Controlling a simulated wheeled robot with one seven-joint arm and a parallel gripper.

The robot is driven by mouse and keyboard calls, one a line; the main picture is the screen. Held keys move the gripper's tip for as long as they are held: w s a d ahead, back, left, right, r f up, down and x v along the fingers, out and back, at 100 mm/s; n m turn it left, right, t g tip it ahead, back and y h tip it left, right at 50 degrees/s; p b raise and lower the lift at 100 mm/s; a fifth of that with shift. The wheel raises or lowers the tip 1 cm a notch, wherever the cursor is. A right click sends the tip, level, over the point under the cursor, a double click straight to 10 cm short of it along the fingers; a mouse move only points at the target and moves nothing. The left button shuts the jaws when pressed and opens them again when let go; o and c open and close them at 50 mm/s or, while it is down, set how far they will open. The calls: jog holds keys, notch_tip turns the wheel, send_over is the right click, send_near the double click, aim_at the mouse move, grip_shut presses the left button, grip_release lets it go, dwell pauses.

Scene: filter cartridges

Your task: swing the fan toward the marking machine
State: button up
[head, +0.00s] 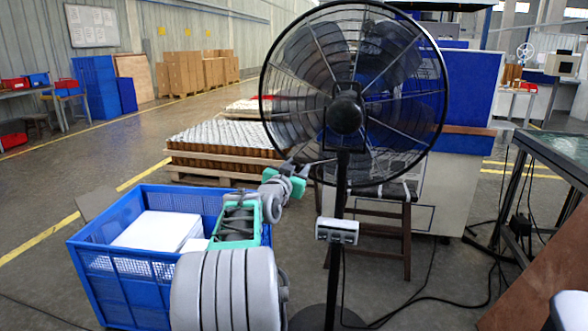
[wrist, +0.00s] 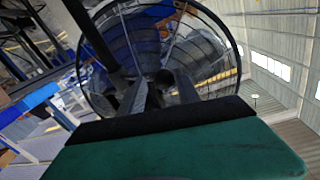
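The fan (head: 345,113) is a large black pedestal fan with a round wire cage. It stands upright in the middle of the head view. My gripper (head: 305,165), with green parts, is at the lower left of the cage, close to the pole. In the wrist view, its fingertips (wrist: 162,92) appear apart, with the dark middle of the fan (wrist: 165,78) showing between and beyond them. I cannot tell whether they touch it. A blue and white machine (head: 470,90) stands behind the fan to the right. I cannot tell whether it is the marking machine.
A blue crate (head: 120,282) with white contents stands at the lower left, beside my arm. A pallet of cartridges (head: 220,150) lies behind. A wooden stool (head: 405,225) stands behind the fan. Cables (head: 400,312) run over the floor. A dark table (head: 560,150) is at right.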

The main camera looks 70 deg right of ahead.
jog(key=shift+o, duration=1)
jog(key=shift+s+d, duration=0.2)
jog(key=shift+s, duration=0.15)
jog(key=shift+f, duration=0.1)
jog(key=shift+w+a, duration=0.1)
jog(key=shift+w, duration=0.15)
jog(key=shift+a, duration=0.15)
jog(key=a, duration=0.7)
jog(key=shift+s+a+p, duration=0.3)
jog(key=shift+p, duration=0.05)
jog(key=shift+c, duration=0.5)
